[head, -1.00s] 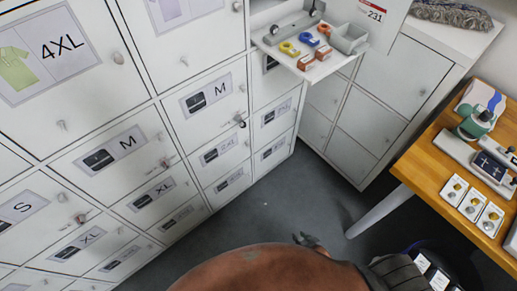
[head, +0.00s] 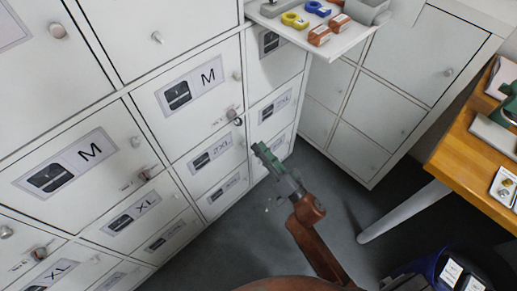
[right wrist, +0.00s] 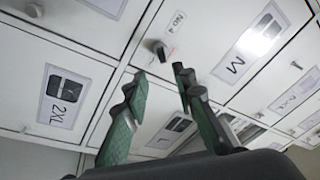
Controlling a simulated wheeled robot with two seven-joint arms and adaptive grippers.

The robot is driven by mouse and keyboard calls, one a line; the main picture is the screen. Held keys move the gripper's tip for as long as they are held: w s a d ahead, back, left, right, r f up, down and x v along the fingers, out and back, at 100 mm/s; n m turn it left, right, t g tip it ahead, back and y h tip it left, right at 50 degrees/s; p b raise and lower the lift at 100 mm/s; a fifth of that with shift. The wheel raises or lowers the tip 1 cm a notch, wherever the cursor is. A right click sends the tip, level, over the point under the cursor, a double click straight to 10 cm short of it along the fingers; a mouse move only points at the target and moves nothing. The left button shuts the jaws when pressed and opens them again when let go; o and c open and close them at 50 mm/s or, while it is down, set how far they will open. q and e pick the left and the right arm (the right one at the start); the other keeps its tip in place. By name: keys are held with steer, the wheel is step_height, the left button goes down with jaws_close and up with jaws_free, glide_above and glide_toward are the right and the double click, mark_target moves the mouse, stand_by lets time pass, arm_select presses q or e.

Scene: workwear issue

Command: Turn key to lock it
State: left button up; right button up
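A key with a dark ring (head: 237,119) sits in the lock of a white locker door labelled M (head: 192,88). In the right wrist view, the key and its lock (right wrist: 160,50) show near a "NO 4" tag, beyond the fingertips. My right gripper (head: 262,150) is below and right of the key in the head view, apart from it. In the right wrist view, its green fingers (right wrist: 160,76) are spread with nothing between them. My left gripper is not in view.
Other locker locks (head: 146,174) stick out nearby. An open shelf (head: 330,44) with tape rolls and small boxes juts out above right. The grey floor is clear between.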

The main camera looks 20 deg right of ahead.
mark_target(241, 123)
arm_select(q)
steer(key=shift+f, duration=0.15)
arm_select(e)
steer(key=x, duration=1.1)
steer(key=shift+r, duration=0.25)
stand_by(0.3)
steer(key=shift+c, duration=0.5)
jaws_close()
arm_select(q)
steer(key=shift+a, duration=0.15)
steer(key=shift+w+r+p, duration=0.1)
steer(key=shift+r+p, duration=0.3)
steer(key=shift+p, duration=0.1)
arm_select(e)
steer(key=shift+w+r, duration=0.1)
steer(key=shift+r, duration=0.15)
